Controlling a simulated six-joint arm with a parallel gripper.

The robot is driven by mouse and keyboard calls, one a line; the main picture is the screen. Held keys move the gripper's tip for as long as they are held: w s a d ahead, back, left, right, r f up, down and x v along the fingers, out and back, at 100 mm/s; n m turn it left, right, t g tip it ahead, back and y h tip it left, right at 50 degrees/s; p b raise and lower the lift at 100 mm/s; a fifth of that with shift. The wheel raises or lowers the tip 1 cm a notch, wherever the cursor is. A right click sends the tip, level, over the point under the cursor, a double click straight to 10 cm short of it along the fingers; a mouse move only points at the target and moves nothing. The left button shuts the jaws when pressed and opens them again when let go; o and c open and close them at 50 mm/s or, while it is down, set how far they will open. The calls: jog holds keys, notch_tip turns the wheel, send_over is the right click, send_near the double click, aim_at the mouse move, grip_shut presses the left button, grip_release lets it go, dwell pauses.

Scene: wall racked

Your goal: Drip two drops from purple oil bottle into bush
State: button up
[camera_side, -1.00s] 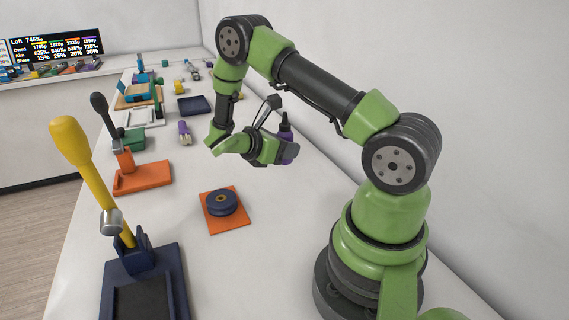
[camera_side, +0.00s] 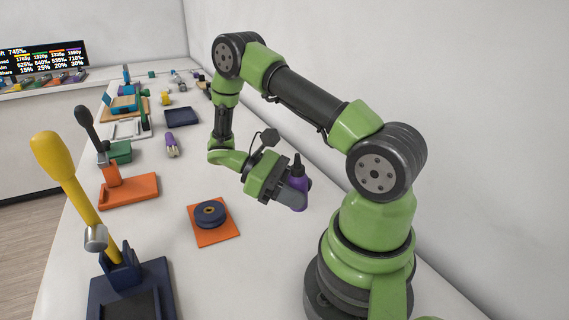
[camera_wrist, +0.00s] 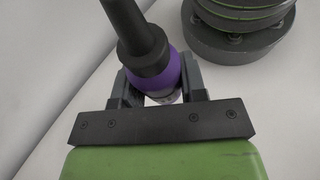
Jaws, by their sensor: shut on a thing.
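The purple oil bottle (camera_side: 298,189) has a dark pointed nozzle and stands roughly upright between my gripper's fingers. My gripper (camera_side: 292,192) is shut on it, above the table near my base. The wrist view shows the bottle's purple shoulder (camera_wrist: 167,78) and dark cap, with my gripper (camera_wrist: 163,82) on both sides of it. The bush appears to be the brass-coloured centre (camera_side: 210,210) of a dark blue round part (camera_side: 211,217). That part lies on a flat orange plate (camera_side: 222,238), left of and apart from my gripper.
A dark blue press with a yellow lever (camera_side: 68,178) stands at the front left. Behind it is an orange-based press (camera_side: 130,192) with a dark lever. A purple item (camera_side: 170,143) and a dark blue tray (camera_side: 181,116) lie farther back. The table around the orange plate is clear.

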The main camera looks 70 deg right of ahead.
jog(key=w+a+r+m+t+y, duration=0.1)
jog(key=w+a+m+t+y, duration=0.3)
jog(key=a+m+t+y, duration=0.25)
jog(key=w+a+r+m+t+y, duration=0.1)
jog(key=w+a+m+t+y, duration=0.35)
jog(key=m+y, duration=0.45)
jog(key=w+d+r+m+t+h, duration=0.2)
jog(key=w+d+m+t+h, duration=0.45)
jog(key=w+m+t, duration=0.65)
jog(key=s+a+f+m+t+y, duration=0.1)
jog(key=f+m, duration=0.1)
jog(key=s+a+f+m+y, duration=0.1)
jog(key=f+m, duration=0.1)
jog(key=m, duration=0.1)
jog(key=s+a+f+m+t+y, duration=0.1)
jog(key=f+m, duration=0.1)
jog(key=m, duration=0.1)
jog(key=shift+s+a+t, duration=0.25)
jog(key=shift+t, duration=0.05)
jog(key=shift+d+r, duration=0.1)
jog(key=shift+f, duration=0.25)
jog(key=shift+s+a+r+m+t+y, duration=0.15)
jog(key=shift+a+r+m+t+y, duration=0.2)
jog(key=shift+r+m, duration=0.4)
jog(key=shift+s+a+r+m+t+y, duration=0.1)
jog(key=shift+a+r+m+t+y, duration=0.25)
jog(key=shift+m, duration=0.65)
